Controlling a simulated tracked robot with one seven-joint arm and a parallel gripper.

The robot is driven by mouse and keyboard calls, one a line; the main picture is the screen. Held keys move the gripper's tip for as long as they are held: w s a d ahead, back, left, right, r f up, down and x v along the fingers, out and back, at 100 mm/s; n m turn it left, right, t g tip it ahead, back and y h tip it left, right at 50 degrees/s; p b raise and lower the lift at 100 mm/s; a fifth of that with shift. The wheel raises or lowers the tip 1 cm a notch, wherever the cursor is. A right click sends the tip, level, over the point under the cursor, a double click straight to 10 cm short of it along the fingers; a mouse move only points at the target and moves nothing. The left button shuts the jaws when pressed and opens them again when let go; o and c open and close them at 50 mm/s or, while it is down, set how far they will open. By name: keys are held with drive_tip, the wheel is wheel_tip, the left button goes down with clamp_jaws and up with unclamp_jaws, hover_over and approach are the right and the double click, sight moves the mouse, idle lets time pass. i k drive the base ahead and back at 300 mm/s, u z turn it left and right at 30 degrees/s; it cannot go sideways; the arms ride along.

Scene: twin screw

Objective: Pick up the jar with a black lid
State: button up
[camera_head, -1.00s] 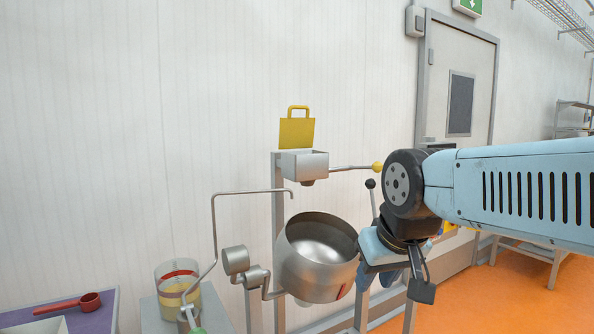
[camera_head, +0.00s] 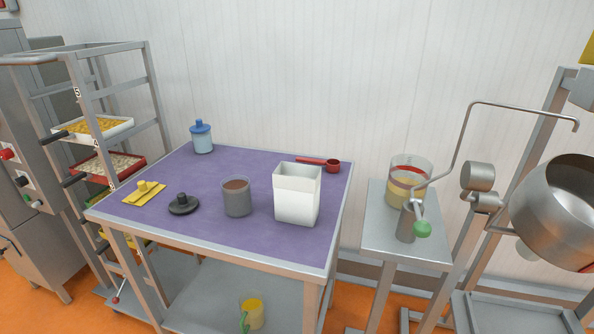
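A dark grey jar (camera_head: 237,198) stands upright on the purple-topped table (camera_head: 215,160). Its top is open and something brown shows inside. A round black lid (camera_head: 183,204) with a knob lies flat on the table just left of the jar, apart from it. No jar wearing a black lid is in view. My gripper is not in view now.
A white square container (camera_head: 297,195) stands close right of the jar. A tray rack (camera_head: 110,100) stands left; a metal bowl (camera_head: 560,215) is right.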

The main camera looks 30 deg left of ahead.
sight(237, 196)
drive_tip(key=z, duration=1.4)
drive_tip(key=i, duration=0.1)
drive_tip(key=u, duration=3.3)
drive_tip(key=k, duration=0.75)
drive_tip(key=u, duration=0.15)
drive_tip(key=i, duration=0.75)
drive_tip(key=u, duration=0.35)
